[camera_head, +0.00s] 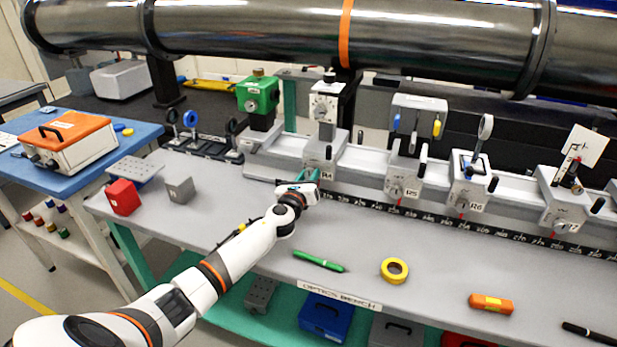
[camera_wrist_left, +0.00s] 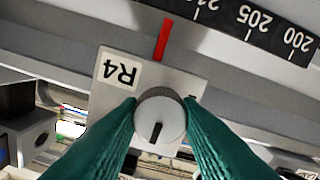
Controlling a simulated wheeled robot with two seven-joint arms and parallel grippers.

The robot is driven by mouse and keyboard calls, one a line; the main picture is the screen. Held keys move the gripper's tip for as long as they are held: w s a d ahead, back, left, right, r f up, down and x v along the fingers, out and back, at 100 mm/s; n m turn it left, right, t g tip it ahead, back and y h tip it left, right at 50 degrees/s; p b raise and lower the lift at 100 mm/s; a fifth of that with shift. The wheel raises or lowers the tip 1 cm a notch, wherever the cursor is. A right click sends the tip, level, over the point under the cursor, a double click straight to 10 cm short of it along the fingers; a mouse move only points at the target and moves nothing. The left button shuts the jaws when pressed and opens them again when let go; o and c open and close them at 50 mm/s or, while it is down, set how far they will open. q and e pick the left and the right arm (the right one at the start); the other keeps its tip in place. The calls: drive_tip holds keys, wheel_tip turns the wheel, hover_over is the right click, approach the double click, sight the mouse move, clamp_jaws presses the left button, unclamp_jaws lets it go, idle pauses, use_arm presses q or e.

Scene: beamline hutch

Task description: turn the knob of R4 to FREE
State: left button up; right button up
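The R4 carrier, with its label plate (camera_wrist_left: 110,85), sits on the bench rail; in the head view its R4 label (camera_head: 327,177) shows just beyond my left gripper (camera_head: 312,176). In the wrist view the round grey knob (camera_wrist_left: 160,116) has a dark line on its face, pointing toward the bottom of the picture. The green fingers of my left gripper (camera_wrist_left: 160,108) lie against the knob's two sides, shut on it. I see no FREE marking; the fingers cover part of the plate around the knob. My right gripper is not in view.
Carriers R5 (camera_head: 405,180) and R6 (camera_head: 470,190) stand to the right on the rail. A black scale strip (camera_head: 430,216) runs along its front. A green pen (camera_head: 319,262), yellow tape roll (camera_head: 395,270) and orange object (camera_head: 491,303) lie on the bench. A pipe (camera_head: 240,30) crosses above.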

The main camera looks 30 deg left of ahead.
use_arm(q)
drive_tip(key=shift+n, duration=0.3)
drive_tip(key=n+b, duration=0.1)
drive_tip(key=n, duration=0.2)
drive_tip(key=shift+f+n, duration=0.1)
drive_tip(key=shift+n, duration=0.2)
drive_tip(key=n, duration=0.4)
drive_tip(key=shift+b, duration=0.4)
drive_tip(key=n, duration=0.5)
drive_tip(key=shift+n, duration=2.3)
drive_tip(key=o, duration=1)
